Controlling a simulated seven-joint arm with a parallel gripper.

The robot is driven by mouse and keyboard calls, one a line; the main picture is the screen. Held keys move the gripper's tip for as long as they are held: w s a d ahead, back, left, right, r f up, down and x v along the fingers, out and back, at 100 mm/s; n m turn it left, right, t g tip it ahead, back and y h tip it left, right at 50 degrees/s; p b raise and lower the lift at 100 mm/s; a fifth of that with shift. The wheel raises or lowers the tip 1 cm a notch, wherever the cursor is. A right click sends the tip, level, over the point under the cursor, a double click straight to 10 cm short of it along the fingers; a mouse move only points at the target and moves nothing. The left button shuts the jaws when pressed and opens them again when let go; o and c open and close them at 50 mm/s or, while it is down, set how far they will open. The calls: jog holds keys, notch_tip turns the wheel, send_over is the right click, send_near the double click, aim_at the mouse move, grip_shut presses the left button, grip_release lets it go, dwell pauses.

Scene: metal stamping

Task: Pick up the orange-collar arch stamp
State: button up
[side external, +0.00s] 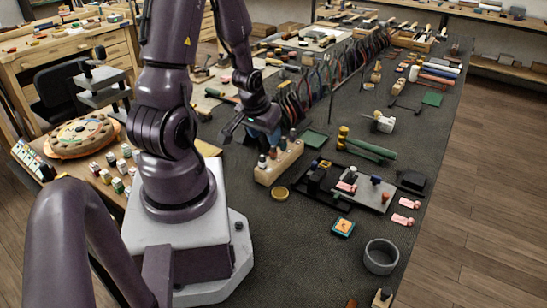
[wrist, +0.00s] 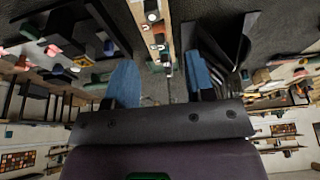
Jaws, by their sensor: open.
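A pale wooden stamp block (side external: 266,178) stands on the dark mat and holds a row of several short upright stamps with dark or coloured tops. In the wrist view the block (wrist: 172,22) runs down from the top edge, with its stamps along it. One stamp (wrist: 158,38) there shows a reddish-orange band, but the picture is too small to confirm it is the orange-collar arch stamp. My gripper (wrist: 163,80) is open and empty, its blue fingers apart and the block's end showing between them. In the side view my gripper (side external: 246,127) hangs just beyond the block's far end.
Several pliers (side external: 318,88) stand in a long row beyond the block. A grey plate (side external: 368,193) with small pieces, a grey bowl (side external: 381,257) and pink tags (side external: 403,220) lie to the right.

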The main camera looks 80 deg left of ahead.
aim_at(273, 157)
jog(key=shift+w+a, duration=0.25)
jog(key=shift+w, duration=0.1)
jog(key=shift+w+a+f, duration=0.15)
jog(key=shift+f, duration=0.15)
jog(key=shift+x, duration=3.25)
jog(key=shift+a+r, duration=0.1)
grip_shut()
